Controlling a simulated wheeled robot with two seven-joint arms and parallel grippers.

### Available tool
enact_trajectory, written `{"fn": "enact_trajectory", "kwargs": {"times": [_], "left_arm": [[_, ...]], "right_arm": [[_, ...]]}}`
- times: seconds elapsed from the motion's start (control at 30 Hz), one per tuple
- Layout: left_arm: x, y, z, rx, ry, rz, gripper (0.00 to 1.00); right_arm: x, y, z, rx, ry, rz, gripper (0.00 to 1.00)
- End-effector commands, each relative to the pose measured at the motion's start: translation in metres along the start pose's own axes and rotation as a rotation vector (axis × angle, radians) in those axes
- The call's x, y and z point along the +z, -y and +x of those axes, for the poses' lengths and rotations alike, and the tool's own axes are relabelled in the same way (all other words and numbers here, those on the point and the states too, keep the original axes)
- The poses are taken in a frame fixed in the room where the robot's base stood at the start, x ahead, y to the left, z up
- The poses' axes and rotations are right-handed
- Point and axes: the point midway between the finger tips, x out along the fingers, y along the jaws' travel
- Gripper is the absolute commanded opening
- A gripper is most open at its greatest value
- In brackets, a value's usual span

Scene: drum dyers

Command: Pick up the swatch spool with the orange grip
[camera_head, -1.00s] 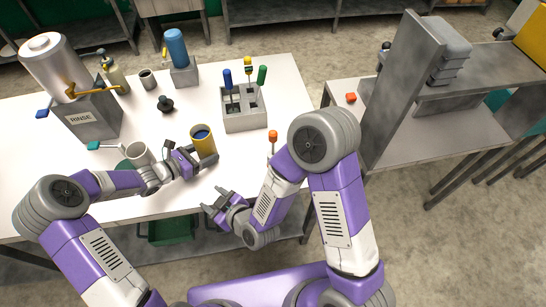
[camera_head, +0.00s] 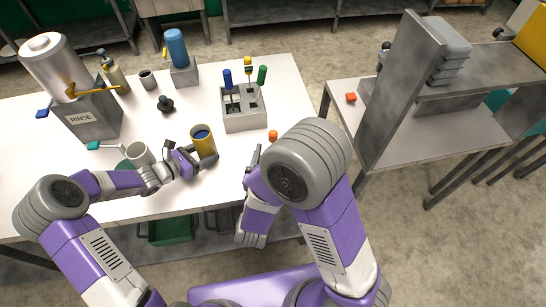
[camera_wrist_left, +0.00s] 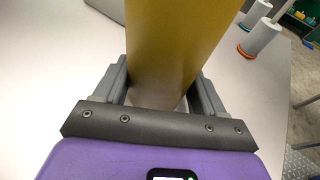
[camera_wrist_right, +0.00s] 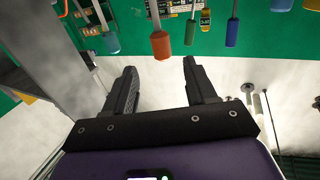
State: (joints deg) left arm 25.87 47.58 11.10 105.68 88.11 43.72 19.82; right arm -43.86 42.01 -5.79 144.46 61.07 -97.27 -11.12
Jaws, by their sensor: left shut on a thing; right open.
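The swatch spool's orange grip (camera_head: 273,135) stands at the right side of the table in the head view, with its lower part hidden behind my right arm. My left gripper (camera_head: 186,158) is shut on a yellow cup (camera_head: 204,147) with blue content. The cup (camera_wrist_left: 165,45) fills the left wrist view between the fingers.
A grey holder (camera_head: 245,122) with blue, yellow and green gripped tools stands behind the orange grip. A metal side table (camera_head: 430,140) stands to the right.

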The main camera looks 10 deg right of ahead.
Motion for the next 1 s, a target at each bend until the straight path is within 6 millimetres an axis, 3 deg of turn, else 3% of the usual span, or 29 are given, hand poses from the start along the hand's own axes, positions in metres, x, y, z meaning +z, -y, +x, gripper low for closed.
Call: {"fn": "enact_trajectory", "kwargs": {"times": [0.13, 0.37, 0.7, 1.0], "left_arm": [[-0.001, 0.0, 0.0, 0.0, -0.001, -0.001, 0.48], [-0.001, 0.0, 0.0, 0.0, -0.002, -0.001, 0.48], [-0.001, 0.0, 0.0, 0.0, -0.002, -0.001, 0.48], [-0.001, 0.0, 0.0, 0.0, -0.002, -0.001, 0.48]], "right_arm": [[0.001, 0.0, 0.026, 0.003, 0.001, 0.001, 0.56], [0.001, 0.001, 0.044, -0.001, 0.003, -0.001, 0.56], [0.002, 0.003, 0.089, -0.001, 0.001, -0.001, 0.56], [0.002, 0.003, 0.093, -0.003, 0.003, -0.002, 0.53]]}}
